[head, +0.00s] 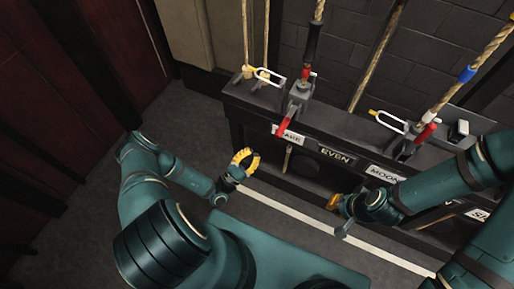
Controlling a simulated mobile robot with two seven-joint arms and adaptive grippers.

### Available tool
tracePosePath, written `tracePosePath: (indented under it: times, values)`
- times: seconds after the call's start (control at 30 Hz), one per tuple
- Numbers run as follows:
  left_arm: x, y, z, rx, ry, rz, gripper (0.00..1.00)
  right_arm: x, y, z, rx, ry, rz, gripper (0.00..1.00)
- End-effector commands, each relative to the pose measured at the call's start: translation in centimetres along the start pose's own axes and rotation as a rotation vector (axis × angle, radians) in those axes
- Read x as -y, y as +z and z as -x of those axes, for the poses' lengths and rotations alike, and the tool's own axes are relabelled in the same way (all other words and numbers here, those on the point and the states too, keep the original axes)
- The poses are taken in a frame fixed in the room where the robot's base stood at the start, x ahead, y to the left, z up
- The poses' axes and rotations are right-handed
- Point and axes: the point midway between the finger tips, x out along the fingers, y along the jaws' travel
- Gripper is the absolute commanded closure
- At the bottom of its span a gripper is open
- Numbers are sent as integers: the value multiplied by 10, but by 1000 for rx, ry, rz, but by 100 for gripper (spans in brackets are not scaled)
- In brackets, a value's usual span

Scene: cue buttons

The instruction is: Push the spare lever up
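A dark rail with rope locks runs along the brick wall. A lever with a red handle (283,126) hangs down in front of a partly covered white label (291,135); only its last letters show, so I cannot be sure it reads spare. Another red-handled lever (426,132) slants downward to the right, above the label MOON (383,173). My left gripper (247,160), with yellow fingers, is open and empty, below and left of the first lever and apart from it. My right gripper (333,202) is low in front of the rail; its fingers are mostly hidden.
Ropes (378,52) rise from the locks, with wire loops (270,77) beside them. Another label reads EVEN (336,156). A white line (330,236) crosses the floor before the rail. Dark red curtain (60,85) stands at left. Grey floor (190,115) between is clear.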

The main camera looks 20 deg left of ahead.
Motion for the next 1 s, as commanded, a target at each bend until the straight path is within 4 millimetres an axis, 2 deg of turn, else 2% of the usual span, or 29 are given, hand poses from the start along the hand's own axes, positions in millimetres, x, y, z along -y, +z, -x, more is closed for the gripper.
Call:
tracePosePath:
  times: [0.43, 0.7, 1.0]
  values:
    - [1, 1, -86, 5, -2, 2, 100, -2, 0, -4, -2, 0, 0, 100]
    - [0, 25, -107, 1, -1, 2, 100, -1, 0, -3, -2, 0, 0, 100]
    - [0, 29, -111, 0, -1, 1, 100, -1, 0, -3, -1, 0, 0, 100]
